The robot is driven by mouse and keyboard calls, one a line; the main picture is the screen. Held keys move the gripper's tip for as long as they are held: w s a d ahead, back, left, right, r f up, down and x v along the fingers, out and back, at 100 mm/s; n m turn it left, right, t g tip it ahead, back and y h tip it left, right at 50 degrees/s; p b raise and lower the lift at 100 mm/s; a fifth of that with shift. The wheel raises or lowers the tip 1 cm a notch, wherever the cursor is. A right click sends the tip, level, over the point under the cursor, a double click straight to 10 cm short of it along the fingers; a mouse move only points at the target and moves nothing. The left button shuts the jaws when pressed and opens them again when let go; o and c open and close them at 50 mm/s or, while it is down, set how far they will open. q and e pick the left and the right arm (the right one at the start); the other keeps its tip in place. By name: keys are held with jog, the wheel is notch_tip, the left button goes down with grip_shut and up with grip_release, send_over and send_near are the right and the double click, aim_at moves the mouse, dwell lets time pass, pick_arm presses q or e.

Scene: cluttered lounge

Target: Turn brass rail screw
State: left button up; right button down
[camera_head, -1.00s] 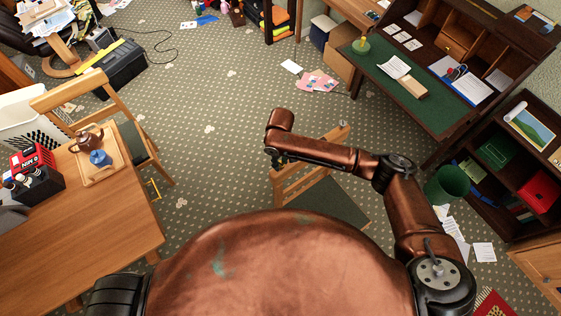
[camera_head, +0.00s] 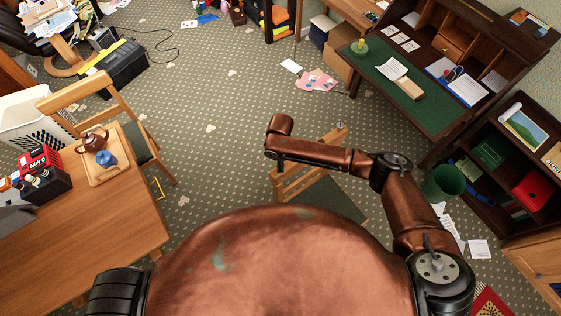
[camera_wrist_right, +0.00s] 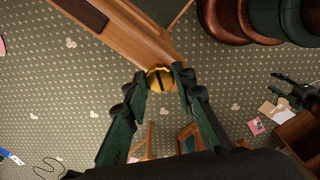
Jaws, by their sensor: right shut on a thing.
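The brass rail screw (camera_wrist_right: 160,79) shows in the right wrist view as a round gold head with a dark slot, at a wooden rail (camera_wrist_right: 132,35). My right gripper (camera_wrist_right: 160,73) is shut on it, with one dark green finger on each side of the head. In the head view my copper right arm reaches over a wooden chair (camera_head: 335,195) with a dark seat. The arm hides part of the chair's back, and the right gripper and the held screw cannot be made out there. My left gripper is in neither view.
A wooden table (camera_head: 100,240) with a tray (camera_head: 111,172) and teapot stands at left, with another chair (camera_head: 92,92) behind it. At right are a green-topped desk (camera_head: 395,95), a green bin (camera_head: 443,183) and a low shelf. Patterned carpet (camera_head: 220,120) is open in the middle.

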jog(key=n+p, duration=0.1)
jog(key=n, duration=0.5)
jog(key=shift+n, duration=0.3)
jog(key=n, duration=0.6)
dwell(0.4)
jog(key=c, duration=1.6)
grip_release()
notch_tip(320, 180, up, 12)
